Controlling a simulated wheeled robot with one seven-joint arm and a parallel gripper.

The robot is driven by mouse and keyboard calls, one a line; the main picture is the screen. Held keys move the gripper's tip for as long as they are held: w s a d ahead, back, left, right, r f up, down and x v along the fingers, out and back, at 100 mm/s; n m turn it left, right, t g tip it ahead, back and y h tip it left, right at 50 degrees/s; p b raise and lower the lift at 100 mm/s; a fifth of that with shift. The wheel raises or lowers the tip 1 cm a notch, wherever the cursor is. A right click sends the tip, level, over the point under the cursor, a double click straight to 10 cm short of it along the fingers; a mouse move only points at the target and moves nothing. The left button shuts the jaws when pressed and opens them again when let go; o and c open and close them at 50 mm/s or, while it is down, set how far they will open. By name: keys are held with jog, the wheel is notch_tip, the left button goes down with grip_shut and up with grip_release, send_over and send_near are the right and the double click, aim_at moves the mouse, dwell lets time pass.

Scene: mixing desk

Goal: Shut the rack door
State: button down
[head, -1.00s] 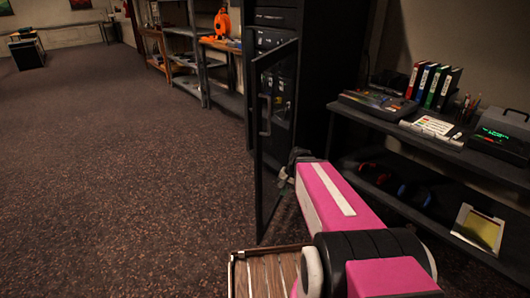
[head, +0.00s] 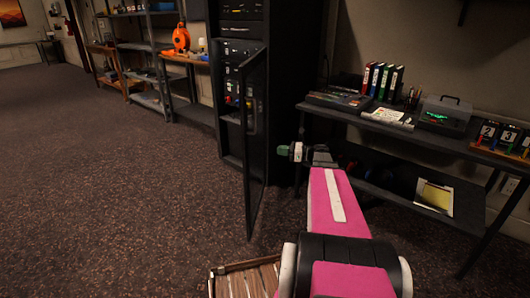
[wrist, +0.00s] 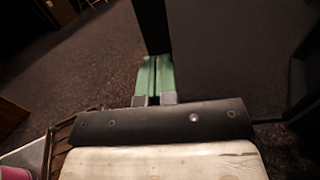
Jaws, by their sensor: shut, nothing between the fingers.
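The rack door (head: 256,165) is a dark framed panel with a see-through middle. In the head view it stands open from the tall black rack (head: 285,85), swung out toward me and seen nearly edge-on. Its handle (head: 250,119) is near the free edge. My gripper (head: 283,150) is just right of the door, its green fingertips pointing left toward it. In the wrist view the green fingers (wrist: 153,78) are shut together and empty. A dark bar, apparently the door's frame (wrist: 152,25), lies directly beyond them; I cannot tell whether they touch.
A desk (head: 440,143) with binders (head: 382,80) and equipment stands right of the rack. Shelves (head: 147,65) line the wall to the left. A wooden slatted item (head: 245,278) is low in front. The carpet (head: 110,180) left of the door is clear.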

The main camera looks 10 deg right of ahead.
jog(key=x, duration=1.3)
jog(key=shift+w+a, duration=0.1)
jog(key=shift+a, duration=0.1)
